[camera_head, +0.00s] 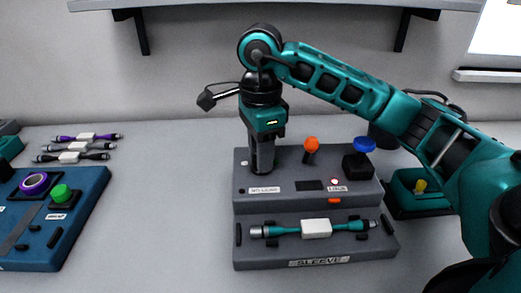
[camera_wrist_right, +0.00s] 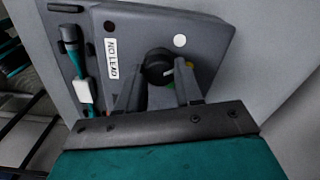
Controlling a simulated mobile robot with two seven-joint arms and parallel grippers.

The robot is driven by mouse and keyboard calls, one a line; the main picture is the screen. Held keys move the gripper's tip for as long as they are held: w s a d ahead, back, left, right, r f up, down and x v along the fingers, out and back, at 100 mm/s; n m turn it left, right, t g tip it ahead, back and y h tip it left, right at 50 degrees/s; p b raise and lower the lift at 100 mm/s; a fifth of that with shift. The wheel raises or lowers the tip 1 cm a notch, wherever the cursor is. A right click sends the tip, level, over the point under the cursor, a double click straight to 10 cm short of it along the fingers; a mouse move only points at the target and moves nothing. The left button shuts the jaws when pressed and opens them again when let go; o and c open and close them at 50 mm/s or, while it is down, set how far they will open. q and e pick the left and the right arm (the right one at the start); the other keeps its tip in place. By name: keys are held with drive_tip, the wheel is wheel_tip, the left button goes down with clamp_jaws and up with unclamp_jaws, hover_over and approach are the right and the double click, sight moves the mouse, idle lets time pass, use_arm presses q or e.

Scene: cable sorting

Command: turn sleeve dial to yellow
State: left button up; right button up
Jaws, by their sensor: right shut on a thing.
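The grey sleeve station (camera_head: 313,262) stands in the middle of the table, with a raised back block. My right gripper (camera_head: 262,165) points down on the left part of that block, over the "NO LEAD" label. In the right wrist view the black sleeve dial (camera_wrist_right: 158,65) sits between my right fingertips (camera_wrist_right: 158,88), which are shut on it. Which mark the dial points at cannot be told. A teal cable (camera_head: 316,229) with a white sleeve lies in the front cradle. My left gripper is not in view.
An orange knob (camera_head: 311,145) and a blue knob (camera_head: 364,144) stand right of my gripper. A blue station (camera_head: 90,205) with a purple ring and green knob is at left. Several cables (camera_head: 85,137) lie behind it. Table between stations is clear.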

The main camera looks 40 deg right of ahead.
drive_tip(key=m, duration=0.3)
drive_tip(key=shift+m, duration=1.8)
drive_tip(key=o, duration=1)
drive_tip(key=shift+o, duration=0.2)
